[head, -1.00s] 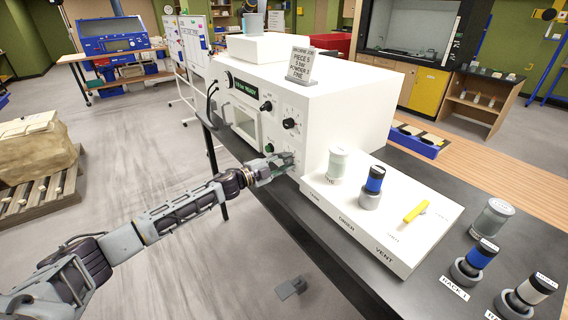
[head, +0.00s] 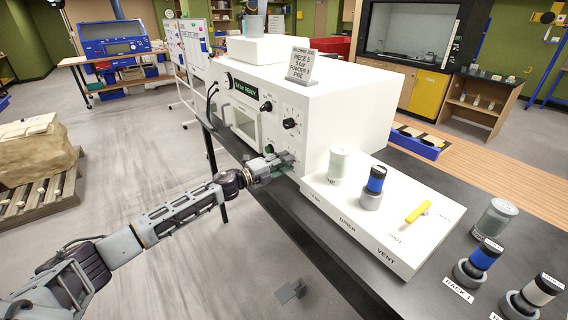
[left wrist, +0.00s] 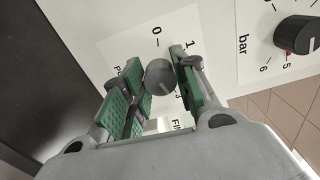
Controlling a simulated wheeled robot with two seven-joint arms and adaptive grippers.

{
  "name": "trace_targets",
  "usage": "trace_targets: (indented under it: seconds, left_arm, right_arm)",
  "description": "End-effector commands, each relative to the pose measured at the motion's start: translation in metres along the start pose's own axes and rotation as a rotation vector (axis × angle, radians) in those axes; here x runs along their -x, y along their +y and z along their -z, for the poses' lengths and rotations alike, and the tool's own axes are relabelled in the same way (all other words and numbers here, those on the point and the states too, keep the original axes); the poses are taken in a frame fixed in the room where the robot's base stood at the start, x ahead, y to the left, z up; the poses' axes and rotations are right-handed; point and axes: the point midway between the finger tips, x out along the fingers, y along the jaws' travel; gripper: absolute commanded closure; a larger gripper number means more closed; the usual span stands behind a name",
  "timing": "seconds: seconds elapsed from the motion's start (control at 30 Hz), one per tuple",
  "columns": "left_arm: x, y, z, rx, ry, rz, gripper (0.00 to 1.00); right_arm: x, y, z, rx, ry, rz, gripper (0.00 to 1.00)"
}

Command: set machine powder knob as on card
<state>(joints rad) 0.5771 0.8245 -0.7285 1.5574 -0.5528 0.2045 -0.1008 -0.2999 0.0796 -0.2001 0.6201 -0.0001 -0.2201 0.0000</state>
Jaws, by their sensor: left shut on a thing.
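The white machine (head: 345,100) stands on the dark bench. The card (head: 301,66) on its top reads "PIECE 5, 5 bar, POWDER", a hard-to-read digit and "FINE". My left gripper (head: 285,161) is at the lower right of the machine's front. In the left wrist view, my left gripper (left wrist: 155,90) has its green-padded fingers either side of the small dark grey powder knob (left wrist: 159,77) and is shut on it. The knob's pale pointer line slants to the lower right. Scale numbers 0 and 1 show; the others are partly hidden by the fingers. My right gripper is not in view.
The bar knob (left wrist: 297,35), with a red mark near 5, sits beside the gripper. A white panel (head: 335,225) with a grey-white jar (head: 339,163), blue-banded jar (head: 376,178) and yellow lever (head: 418,212) extends right. Racked jars stand at the bench's right.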

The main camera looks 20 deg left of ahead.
Motion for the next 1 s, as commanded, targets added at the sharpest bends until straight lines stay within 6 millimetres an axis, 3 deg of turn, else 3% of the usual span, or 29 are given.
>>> trace_targets:
  seconds: [0.17,0.2,0.37,1.0]
  left_arm:
    - [0.000,0.001,0.001,0.001,0.001,-0.002,0.95]
    - [0.000,0.001,0.001,0.001,0.001,-0.002,0.67]
    - [0.000,0.001,0.000,0.001,0.001,-0.002,0.48]
    - [0.010,0.002,0.000,0.003,0.000,-0.002,0.48]
  right_arm:
    - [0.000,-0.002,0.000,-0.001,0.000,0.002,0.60]
    - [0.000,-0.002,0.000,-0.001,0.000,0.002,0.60]
    - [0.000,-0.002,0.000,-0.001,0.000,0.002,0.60]
    - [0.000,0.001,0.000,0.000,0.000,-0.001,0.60]
